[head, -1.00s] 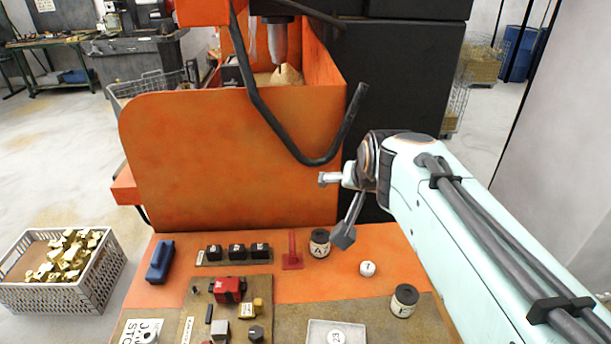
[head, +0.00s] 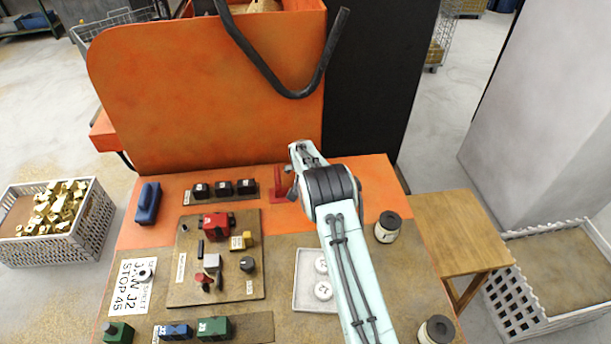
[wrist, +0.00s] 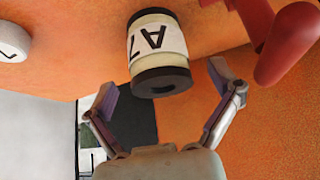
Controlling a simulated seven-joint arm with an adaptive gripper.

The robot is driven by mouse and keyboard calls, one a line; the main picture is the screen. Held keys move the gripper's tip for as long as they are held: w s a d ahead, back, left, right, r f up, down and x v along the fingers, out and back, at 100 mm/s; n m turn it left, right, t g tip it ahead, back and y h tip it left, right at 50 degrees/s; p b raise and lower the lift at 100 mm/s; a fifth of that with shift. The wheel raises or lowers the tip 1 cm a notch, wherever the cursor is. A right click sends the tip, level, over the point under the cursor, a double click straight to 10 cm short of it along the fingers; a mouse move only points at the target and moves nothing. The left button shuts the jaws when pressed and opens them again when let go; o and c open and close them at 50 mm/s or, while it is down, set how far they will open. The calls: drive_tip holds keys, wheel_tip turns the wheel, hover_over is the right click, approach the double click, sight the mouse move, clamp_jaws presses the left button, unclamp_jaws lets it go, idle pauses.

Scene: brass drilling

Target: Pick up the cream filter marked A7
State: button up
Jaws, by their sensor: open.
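The cream filter marked A7 (wrist: 150,42) has dark end bands and shows at the top middle of the wrist view, its label upside down. In the head view it is hidden behind my arm. My gripper (wrist: 163,84) is open, with one finger on each side of the filter's near dark end. Nothing is held, and I cannot tell whether a finger touches it. In the head view my gripper is mostly hidden by my wrist, beside the red stand.
The red stand (head: 277,187) is close to the right finger in the wrist view (wrist: 285,45). A white disc (wrist: 14,40) lies at the left there. More cream filters (head: 387,229) (head: 437,331) and a tray (head: 300,304) with white discs are right of centre.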

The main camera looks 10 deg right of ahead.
drive_tip(key=shift+x, duration=0.95)
drive_tip(key=c, duration=1.3)
